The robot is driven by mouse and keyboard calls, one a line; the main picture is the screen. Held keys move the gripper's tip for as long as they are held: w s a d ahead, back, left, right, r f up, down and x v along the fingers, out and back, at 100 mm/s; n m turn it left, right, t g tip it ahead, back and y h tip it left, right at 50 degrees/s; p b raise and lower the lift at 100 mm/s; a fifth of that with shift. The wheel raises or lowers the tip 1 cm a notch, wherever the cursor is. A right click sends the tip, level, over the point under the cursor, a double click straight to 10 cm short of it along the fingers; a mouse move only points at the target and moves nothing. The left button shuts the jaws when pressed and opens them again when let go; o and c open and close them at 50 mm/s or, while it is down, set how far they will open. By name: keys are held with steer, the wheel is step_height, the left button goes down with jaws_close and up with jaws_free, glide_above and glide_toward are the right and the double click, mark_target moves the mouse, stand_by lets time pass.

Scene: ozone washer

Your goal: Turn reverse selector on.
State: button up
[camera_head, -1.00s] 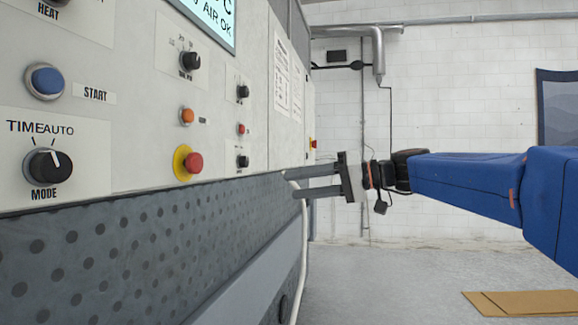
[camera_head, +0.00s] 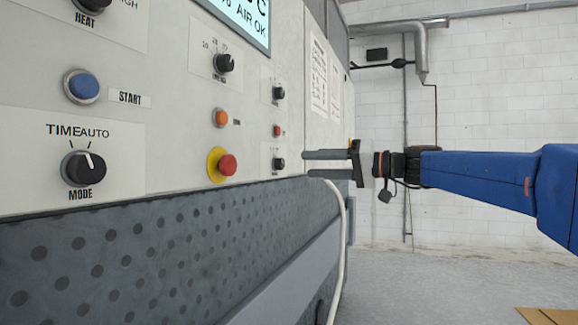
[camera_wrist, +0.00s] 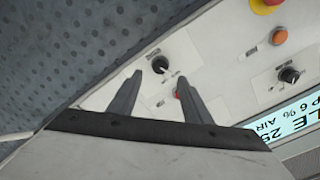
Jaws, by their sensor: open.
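No label legible here names the reverse selector, so I cannot tell for sure which knob it is. A small black rotary knob (camera_head: 279,163) sits low on the far part of the grey-white panel; the wrist view shows it too (camera_wrist: 160,64), just beyond and between my fingertips. Its label is too small to read. My gripper (camera_head: 305,163) is open and empty, at about that knob's height and to its right in the head view. In the wrist view, my fingers (camera_wrist: 158,78) point toward the panel; contact does not show.
A red button (camera_head: 277,131) and another black knob (camera_head: 278,93) sit above. A red emergency stop (camera_head: 227,165) on yellow, an orange button (camera_head: 221,118) and the MODE knob (camera_head: 84,168) are further left. A dark dotted cover (camera_head: 150,250) juts below the panel. A white hose (camera_head: 341,240) hangs at its end.

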mark_target(282, 164)
steer(key=x, duration=0.8)
steer(key=c, duration=1.1)
steer(key=shift+o, duration=0.2)
steer(key=shift+m, duration=0.4)
steer(key=m, duration=0.3)
steer(key=shift+m, duration=2)
